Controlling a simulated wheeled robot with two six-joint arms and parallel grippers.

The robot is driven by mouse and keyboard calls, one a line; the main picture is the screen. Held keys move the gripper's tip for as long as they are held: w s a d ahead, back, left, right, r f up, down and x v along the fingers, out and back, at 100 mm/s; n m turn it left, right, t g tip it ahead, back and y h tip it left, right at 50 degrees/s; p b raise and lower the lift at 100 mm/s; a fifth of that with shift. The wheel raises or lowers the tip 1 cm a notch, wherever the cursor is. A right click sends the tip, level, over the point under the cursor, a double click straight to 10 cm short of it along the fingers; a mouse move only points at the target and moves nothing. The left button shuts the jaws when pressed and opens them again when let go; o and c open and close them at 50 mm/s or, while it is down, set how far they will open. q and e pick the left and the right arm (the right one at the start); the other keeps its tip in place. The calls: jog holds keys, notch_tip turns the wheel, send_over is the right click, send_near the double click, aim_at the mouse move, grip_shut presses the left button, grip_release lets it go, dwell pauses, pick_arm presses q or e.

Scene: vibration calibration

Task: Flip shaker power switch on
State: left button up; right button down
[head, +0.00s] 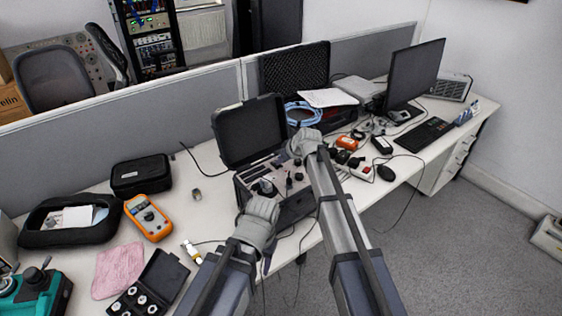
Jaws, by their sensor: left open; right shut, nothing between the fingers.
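The shaker looks to be the black case with a raised lid (250,130) and a grey control panel (243,188) in the middle of the desk. Small dark knobs and fittings show on the panel. I cannot make out the power switch; it is too small or hidden by my grippers. My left gripper (264,190) is over the panel's front left part, open. My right gripper (297,158) is over the panel's back right part, shut and empty. I cannot tell whether either one touches the panel.
An orange multimeter (148,217), a black pouch (141,175) and a pink cloth (118,270) lie to the left. A black box of round parts (150,285) is at the front left.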

jog(key=shift+f, duration=0.1)
jog(key=shift+s+d+f+b, duration=0.1)
jog(key=shift+f+b, duration=0.2)
jog(key=shift+b, duration=0.05)
jog(key=shift+r, duration=0.1)
jog(key=shift+r+p, duration=0.8)
jog(key=shift+p, duration=0.05)
